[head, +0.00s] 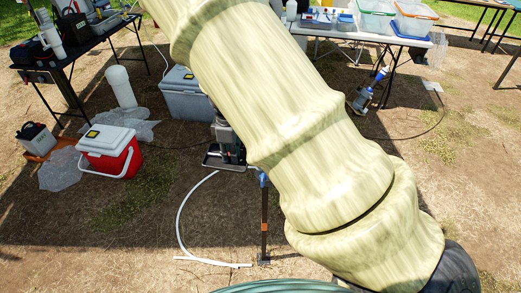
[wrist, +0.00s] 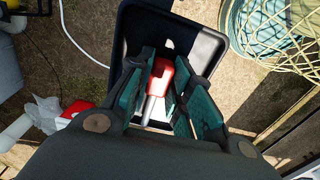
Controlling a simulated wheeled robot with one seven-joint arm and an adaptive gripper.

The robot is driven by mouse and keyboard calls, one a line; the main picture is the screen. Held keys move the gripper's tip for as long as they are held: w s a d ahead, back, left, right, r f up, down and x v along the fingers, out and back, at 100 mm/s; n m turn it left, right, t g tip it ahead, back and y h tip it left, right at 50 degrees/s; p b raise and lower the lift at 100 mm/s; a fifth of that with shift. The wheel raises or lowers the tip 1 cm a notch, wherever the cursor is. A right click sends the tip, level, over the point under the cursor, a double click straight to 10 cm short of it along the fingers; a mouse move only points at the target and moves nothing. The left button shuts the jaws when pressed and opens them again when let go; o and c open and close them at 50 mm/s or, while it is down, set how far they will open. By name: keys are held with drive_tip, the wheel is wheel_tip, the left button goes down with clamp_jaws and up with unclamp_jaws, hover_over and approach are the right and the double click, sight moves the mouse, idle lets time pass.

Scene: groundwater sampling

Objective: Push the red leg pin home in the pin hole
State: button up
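The red leg pin (wrist: 162,73) shows in the wrist view, with a red head and a grey shaft. It lies between the two teal-padded fingers of my gripper (wrist: 164,62). The fingers stand apart, with a dark gap visible beside the shaft. Whether either pad touches the red head is hard to tell. A black tray-like bin (wrist: 203,45) is behind the pin and the fingertips. I cannot make out the pin hole.
A red cooler (head: 108,153) and a grey cooler (head: 187,98) stand on the ground at left. A white hose (head: 180,222) curves near a post (head: 264,222). Tables (head: 408,40) stand at the back. A wire basket (wrist: 270,25) is at the upper right of the wrist view.

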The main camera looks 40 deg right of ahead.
drive_tip(key=shift+r+p, duration=3.55)
drive_tip(key=shift+p, duration=0.55)
drive_tip(key=shift+c, duration=0.4)
drive_tip(key=shift+f, duration=0.1)
wheel_tip(320, 180, down, 6)
drive_tip(key=b, duration=0.6)
drive_tip(key=shift+r+b, duration=0.25)
drive_tip(key=shift+b, duration=0.05)
drive_tip(key=shift+r, duration=0.2)
